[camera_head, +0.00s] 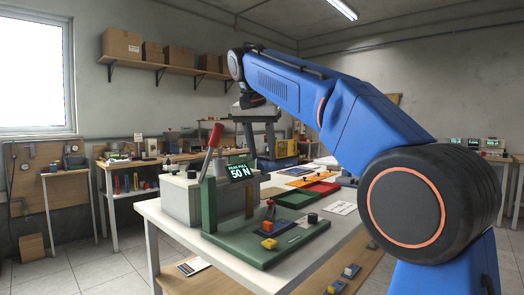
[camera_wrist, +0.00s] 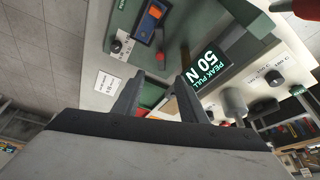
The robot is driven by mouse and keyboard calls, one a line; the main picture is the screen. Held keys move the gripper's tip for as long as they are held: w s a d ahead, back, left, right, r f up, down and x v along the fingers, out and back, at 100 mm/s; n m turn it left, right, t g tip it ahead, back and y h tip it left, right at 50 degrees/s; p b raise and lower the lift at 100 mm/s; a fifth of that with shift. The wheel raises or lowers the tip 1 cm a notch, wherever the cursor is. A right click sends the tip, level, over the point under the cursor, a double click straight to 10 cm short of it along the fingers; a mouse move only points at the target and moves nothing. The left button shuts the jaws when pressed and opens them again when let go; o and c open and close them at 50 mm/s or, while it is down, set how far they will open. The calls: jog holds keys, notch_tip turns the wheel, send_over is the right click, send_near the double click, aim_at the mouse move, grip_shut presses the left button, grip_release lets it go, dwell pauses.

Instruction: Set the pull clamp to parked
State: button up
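A green test fixture (camera_head: 270,243) stands on the table, with a display (camera_head: 243,172) reading "PEAK PULL 50 N". A small dark-blue clamp-like piece (camera_head: 268,215) with a red-tipped lever and an orange-yellow block sits on the green plate; it also shows in the wrist view (camera_wrist: 147,25). A long red-handled lever (camera_head: 213,137) rises tilted at the fixture's left. No label shows which one is the pull clamp. My gripper (camera_head: 260,155) is open and empty above and behind the fixture, touching neither. Its two fingers show apart in the wrist view (camera_wrist: 162,82).
Green and red trays (camera_head: 316,188) lie behind the fixture on the table. A black knob (camera_head: 312,218) stands on the green plate's right. A grey box-like unit (camera_head: 180,198) borders its left. Side benches line the walls.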

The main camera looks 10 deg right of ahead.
aim_at(270, 206)
jog(key=shift+r, duration=0.1)
